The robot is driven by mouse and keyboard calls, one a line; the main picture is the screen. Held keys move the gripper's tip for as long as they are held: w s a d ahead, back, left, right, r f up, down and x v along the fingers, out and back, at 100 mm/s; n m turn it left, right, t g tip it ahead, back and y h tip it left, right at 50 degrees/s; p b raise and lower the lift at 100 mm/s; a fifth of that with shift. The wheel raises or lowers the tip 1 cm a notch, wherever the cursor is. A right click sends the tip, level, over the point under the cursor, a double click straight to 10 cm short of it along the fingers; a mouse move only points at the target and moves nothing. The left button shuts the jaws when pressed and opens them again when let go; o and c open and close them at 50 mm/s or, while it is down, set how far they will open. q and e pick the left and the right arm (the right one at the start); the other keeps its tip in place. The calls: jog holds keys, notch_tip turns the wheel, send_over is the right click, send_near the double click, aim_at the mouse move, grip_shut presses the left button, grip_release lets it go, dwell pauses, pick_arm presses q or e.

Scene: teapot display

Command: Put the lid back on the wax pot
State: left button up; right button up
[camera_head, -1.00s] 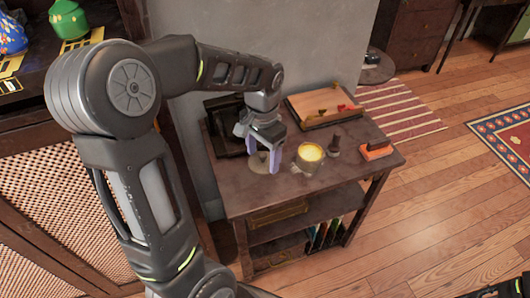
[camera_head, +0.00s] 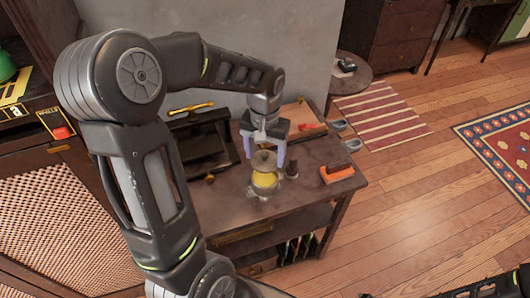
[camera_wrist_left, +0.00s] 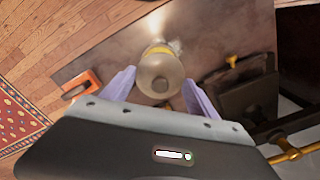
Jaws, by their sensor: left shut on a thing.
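The wax pot (camera_head: 265,181) stands on the small dark table, with yellow wax showing below the lid. The round grey-brown lid (camera_head: 263,160) is over the pot's mouth, slightly toward the back in the head view. My left gripper (camera_head: 263,157) is shut on the lid, a lilac finger on either side. In the left wrist view the lid (camera_wrist_left: 160,76) sits between the fingers and hides most of the pot; a yellow strip of wax (camera_wrist_left: 158,50) shows past its edge. I cannot tell whether lid and rim touch. My right gripper is not in view.
A small dark bottle-like object (camera_head: 291,170) stands close right of the pot. An orange-topped block (camera_head: 337,173) is farther right. A dark open case (camera_head: 203,143) and a wooden board (camera_head: 302,118) are behind. The table's front strip is mostly clear.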

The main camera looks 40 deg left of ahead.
pick_arm(q)
jog(key=shift+f, duration=0.15)
jog(key=shift+f+b, duration=2.45)
jog(key=shift+f, duration=0.6)
jog(key=shift+f, duration=0.15)
jog(key=o, duration=1.4)
jog(key=shift+o, duration=0.9)
jog(key=shift+r+p, duration=2.55)
jog(key=shift+r, duration=1)
